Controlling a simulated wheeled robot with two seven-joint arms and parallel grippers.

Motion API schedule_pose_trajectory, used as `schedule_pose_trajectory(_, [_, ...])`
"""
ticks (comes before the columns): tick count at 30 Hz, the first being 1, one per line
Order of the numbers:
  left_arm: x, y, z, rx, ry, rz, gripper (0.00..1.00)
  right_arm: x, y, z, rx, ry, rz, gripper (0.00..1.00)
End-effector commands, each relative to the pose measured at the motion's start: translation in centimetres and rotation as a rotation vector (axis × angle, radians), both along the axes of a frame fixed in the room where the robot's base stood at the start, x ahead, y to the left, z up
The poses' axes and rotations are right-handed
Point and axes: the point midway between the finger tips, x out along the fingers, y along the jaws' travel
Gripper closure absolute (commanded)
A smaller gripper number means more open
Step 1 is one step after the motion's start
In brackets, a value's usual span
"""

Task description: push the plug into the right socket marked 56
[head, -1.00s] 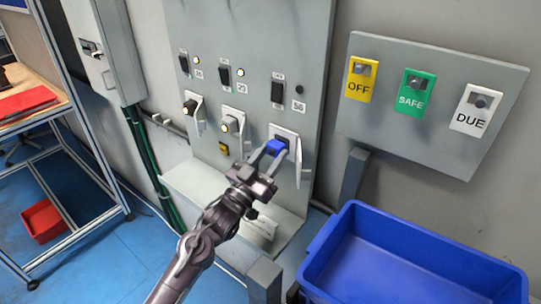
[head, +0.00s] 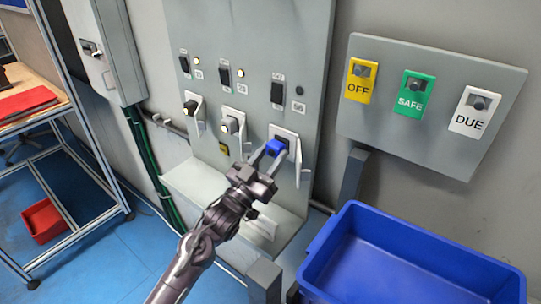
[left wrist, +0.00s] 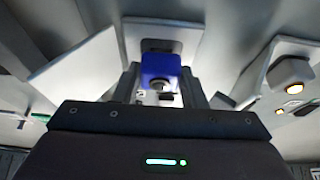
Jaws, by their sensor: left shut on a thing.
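The blue plug (head: 274,147) is at the right socket (head: 288,139), the rightmost of three on the grey panel. My left gripper (head: 267,158) is shut on the plug, with one finger on each side. In the left wrist view the plug (left wrist: 160,68) sits between the fingers, in front of the dark opening of the light socket plate (left wrist: 188,38). I cannot tell how deep it is in. The socket's open flap (head: 305,160) hangs at the right. My right gripper is not in view.
Black switches (head: 278,90) sit above. A blue bin (head: 400,265) stands at the lower right. A tag board (head: 430,75) hangs at the right. A ledge (head: 205,190) is below the sockets.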

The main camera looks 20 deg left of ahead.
Motion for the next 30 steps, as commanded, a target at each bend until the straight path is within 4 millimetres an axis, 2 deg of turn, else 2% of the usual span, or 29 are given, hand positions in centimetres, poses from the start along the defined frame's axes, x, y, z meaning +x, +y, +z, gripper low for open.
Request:
schedule_pose_trajectory(27, [1.0,-0.4,0.0,0.0,-0.001,0.0,0.82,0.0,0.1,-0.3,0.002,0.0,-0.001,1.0])
schedule_pose_trajectory(28, [1.0,-0.4,0.0,0.0,0.0,0.0,0.61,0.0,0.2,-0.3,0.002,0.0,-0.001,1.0])
schedule_pose_trajectory(30, [1.0,-0.4,0.0,0.0,0.0,0.0,0.52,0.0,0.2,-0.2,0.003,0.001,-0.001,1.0])
